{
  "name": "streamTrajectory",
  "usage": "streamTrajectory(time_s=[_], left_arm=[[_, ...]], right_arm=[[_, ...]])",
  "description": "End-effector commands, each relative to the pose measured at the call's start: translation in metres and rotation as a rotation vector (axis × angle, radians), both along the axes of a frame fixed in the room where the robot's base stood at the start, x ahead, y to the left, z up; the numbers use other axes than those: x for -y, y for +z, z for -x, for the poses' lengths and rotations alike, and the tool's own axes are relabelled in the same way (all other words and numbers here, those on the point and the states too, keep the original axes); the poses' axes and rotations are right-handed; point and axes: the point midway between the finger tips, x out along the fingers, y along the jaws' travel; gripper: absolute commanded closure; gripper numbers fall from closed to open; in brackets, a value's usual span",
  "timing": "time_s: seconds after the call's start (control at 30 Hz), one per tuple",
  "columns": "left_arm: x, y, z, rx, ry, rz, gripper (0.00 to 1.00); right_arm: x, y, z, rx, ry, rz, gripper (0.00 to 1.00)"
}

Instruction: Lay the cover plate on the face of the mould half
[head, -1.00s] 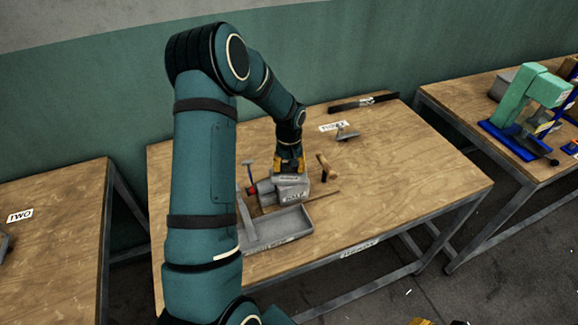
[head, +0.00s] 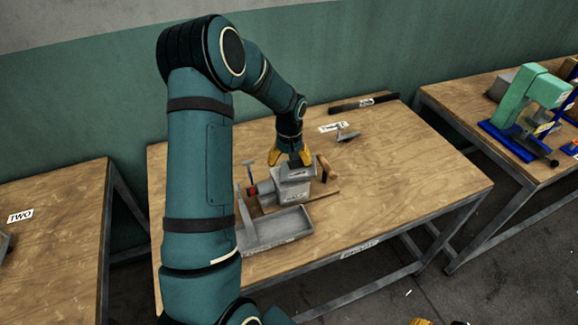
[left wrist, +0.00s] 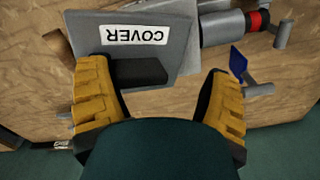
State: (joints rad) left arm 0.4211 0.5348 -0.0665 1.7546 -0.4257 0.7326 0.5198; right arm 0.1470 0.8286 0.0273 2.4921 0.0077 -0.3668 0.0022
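The grey cover plate (head: 300,176) lies on top of the grey mould half (head: 294,193) on the middle table. The left wrist view shows the plate (left wrist: 184,45), its COVER label upside down, and a dark raised grip (left wrist: 138,72). My left gripper (head: 290,160) is just above the plate. Its yellow fingers are spread wide in the left wrist view (left wrist: 160,98), with the dark grip between them, nearer the left finger. Whether that finger touches the grip is unclear. The plate hides most of the mould half's face. Only yellow tips of my right gripper (head: 436,321) show at the bottom edge.
A grey tray (head: 272,243) stands in front of the mould half. A red-and-grey clamp-like part (head: 253,190) and a brown handle (head: 326,168) are close beside it. A small metal piece (head: 347,134) and black bar (head: 364,103) lie behind. The table's right side is clear.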

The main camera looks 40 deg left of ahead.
Motion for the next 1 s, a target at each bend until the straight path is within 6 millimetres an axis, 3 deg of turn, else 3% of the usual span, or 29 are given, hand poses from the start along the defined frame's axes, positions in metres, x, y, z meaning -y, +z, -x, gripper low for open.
streamTrajectory(time_s=[0.2, 0.4, 0.6, 0.87, 0.9, 0.93, 1.0], left_arm=[[-0.001, 0.050, -0.001, 0.007, 0.001, -0.004, 0.22], [0.000, 0.081, -0.001, 0.003, 0.001, -0.003, 0.22], [0.000, 0.094, 0.000, 0.002, 0.001, -0.002, 0.22], [0.000, 0.095, 0.000, 0.002, 0.001, -0.002, 0.22], [0.000, 0.095, 0.000, 0.002, 0.001, -0.002, 0.08], [0.000, 0.095, 0.000, 0.002, 0.001, -0.002, 0.00], [0.000, 0.095, 0.000, 0.002, 0.001, -0.002, 0.00]], right_arm=[[0.000, 0.002, 0.000, 0.000, 0.000, 0.000, 0.56], [0.000, 0.003, 0.000, 0.000, 0.000, -0.001, 0.56], [0.000, 0.004, 0.000, 0.000, 0.000, -0.001, 0.56], [0.000, 0.004, 0.000, 0.000, 0.000, -0.001, 0.56], [0.000, 0.004, 0.000, 0.000, 0.000, -0.001, 0.56], [0.000, 0.004, 0.000, 0.000, 0.000, -0.001, 0.56], [0.000, 0.004, 0.000, 0.000, 0.000, -0.001, 0.56]])
